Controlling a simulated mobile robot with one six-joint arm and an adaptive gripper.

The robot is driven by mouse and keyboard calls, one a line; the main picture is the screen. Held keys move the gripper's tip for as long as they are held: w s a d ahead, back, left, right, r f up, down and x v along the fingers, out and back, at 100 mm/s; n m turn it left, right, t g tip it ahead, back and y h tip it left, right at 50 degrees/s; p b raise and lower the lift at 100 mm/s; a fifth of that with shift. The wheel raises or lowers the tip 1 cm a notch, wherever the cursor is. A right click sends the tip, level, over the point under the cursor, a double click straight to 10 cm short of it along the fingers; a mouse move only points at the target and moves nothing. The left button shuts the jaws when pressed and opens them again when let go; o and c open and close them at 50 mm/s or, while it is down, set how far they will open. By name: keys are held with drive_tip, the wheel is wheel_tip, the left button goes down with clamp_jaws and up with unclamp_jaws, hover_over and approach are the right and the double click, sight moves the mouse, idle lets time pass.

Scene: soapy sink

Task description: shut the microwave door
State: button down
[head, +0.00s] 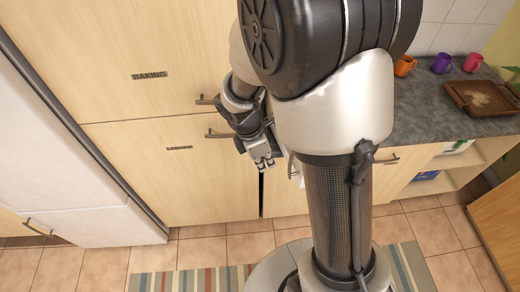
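No microwave or microwave door shows in the head view; my own arm and column cover the middle and upper right of it. My gripper (264,164) points downward in front of the light wood cabinets, just right of a lower cabinet handle (218,134). Its fingertips are small and seen from above, and I cannot tell whether they are apart or closed. No object is visible in it.
A tall cabinet (150,100) labelled "BAKING" and a white appliance (60,130) stand on the left. On the right, a grey counter (425,118) holds several coloured mugs (442,63) and a brown tray (485,97). A striped rug (190,281) lies on the tiled floor.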

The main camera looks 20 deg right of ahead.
drive_tip(key=d+f, duration=0.1)
drive_tip(key=d, duration=0.2)
drive_tip(key=d+f, duration=0.1)
drive_tip(key=shift+s+d+f, duration=0.1)
drive_tip(key=shift+d+f, duration=0.2)
